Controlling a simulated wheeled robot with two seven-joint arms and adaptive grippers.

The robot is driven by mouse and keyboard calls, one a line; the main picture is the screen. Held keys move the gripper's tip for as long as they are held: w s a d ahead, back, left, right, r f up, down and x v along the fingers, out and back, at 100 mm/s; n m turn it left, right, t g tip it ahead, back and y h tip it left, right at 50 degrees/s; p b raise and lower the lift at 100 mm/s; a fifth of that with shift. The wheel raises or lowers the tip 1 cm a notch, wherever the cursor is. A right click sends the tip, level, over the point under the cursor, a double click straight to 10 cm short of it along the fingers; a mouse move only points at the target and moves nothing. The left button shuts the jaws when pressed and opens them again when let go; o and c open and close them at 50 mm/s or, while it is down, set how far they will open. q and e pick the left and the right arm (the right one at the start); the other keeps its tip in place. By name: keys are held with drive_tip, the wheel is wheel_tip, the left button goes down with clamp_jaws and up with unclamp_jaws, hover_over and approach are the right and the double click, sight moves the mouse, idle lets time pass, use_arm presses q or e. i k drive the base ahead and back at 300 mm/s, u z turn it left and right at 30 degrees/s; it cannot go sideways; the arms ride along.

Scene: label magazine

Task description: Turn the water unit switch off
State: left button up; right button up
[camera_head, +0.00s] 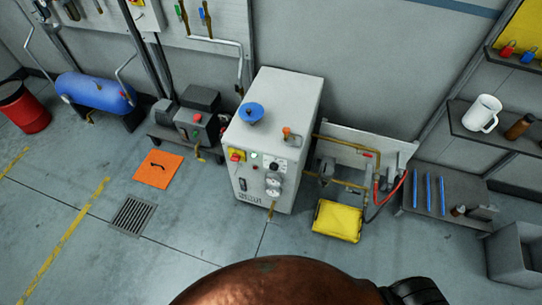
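A white cabinet (275,120) stands against the wall in the middle of the view; I take it to be the water unit, but its label is too small to read. Its front has a red switch on a yellow plate (237,156) at the upper left. The switch's position is too small to tell. Beside it are small lamps and round dials (273,180). A blue handwheel (251,112) and an orange-handled part (287,133) are on the cabinet. Neither of my grippers shows in this view.
A yellow case (337,221) and brown pipes lie right of the cabinet, with a red hose (390,192). A dark machine (198,120) and blue tank (95,93) stand left. An orange plate (158,169) and drain grate (133,216) are on the floor. Floor before the cabinet is clear.

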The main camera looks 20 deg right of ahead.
sight(235, 158)
drive_tip(key=u, duration=0.3)
drive_tip(key=k, duration=0.3)
drive_tip(key=u, duration=0.95)
drive_tip(key=k, duration=1.05)
drive_tip(key=u, duration=1.1)
drive_tip(key=i, duration=1.3)
drive_tip(key=z, duration=0.45)
drive_tip(key=i, duration=0.9)
drive_tip(key=z, duration=1.4)
drive_tip(key=i, duration=0.6)
drive_tip(key=z, duration=0.6)
